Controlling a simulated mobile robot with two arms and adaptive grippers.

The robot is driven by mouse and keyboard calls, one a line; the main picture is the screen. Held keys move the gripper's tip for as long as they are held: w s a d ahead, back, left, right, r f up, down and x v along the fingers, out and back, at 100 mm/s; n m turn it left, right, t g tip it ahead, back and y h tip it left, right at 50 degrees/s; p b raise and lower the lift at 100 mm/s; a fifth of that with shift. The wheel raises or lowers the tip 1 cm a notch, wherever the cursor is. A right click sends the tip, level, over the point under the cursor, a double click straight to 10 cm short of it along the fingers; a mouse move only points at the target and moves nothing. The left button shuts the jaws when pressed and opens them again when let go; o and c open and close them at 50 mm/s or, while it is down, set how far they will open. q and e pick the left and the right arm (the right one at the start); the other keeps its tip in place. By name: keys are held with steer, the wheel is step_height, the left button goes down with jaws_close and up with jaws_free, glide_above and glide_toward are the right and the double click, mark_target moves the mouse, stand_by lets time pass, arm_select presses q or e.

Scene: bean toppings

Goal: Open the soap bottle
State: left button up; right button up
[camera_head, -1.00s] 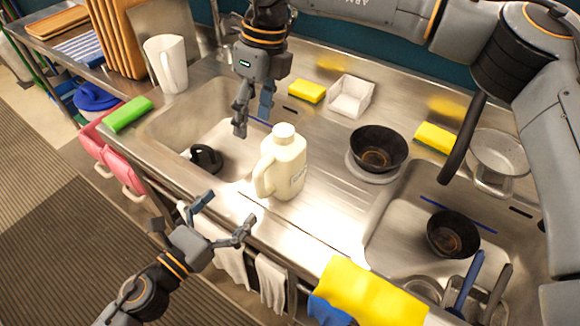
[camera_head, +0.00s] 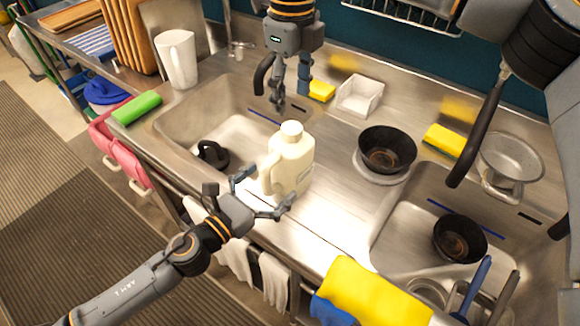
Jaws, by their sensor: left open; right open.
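The soap bottle (camera_head: 293,160) is a cream jug with a white cap (camera_head: 291,129) and a side handle facing left. It stands upright on the steel counter between the two sinks, and its cap is on. My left gripper (camera_head: 265,194) is open at the lower left of the bottle, its fingers pointing towards the bottle's lower body; whether they touch it I cannot tell. My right gripper (camera_head: 290,98) is open above and behind the bottle, its fingers pointing down, apart from the cap.
A dark bowl (camera_head: 387,150) stands right of the bottle, and another bowl (camera_head: 459,238) sits in the right sink. The left sink (camera_head: 180,125) holds a black object (camera_head: 212,154). A white pitcher (camera_head: 178,60) and green sponge (camera_head: 137,108) are at the left. A yellow cloth (camera_head: 372,290) hangs in front.

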mark_target(279, 175)
arm_select(q)
steer(key=x, duration=0.5)
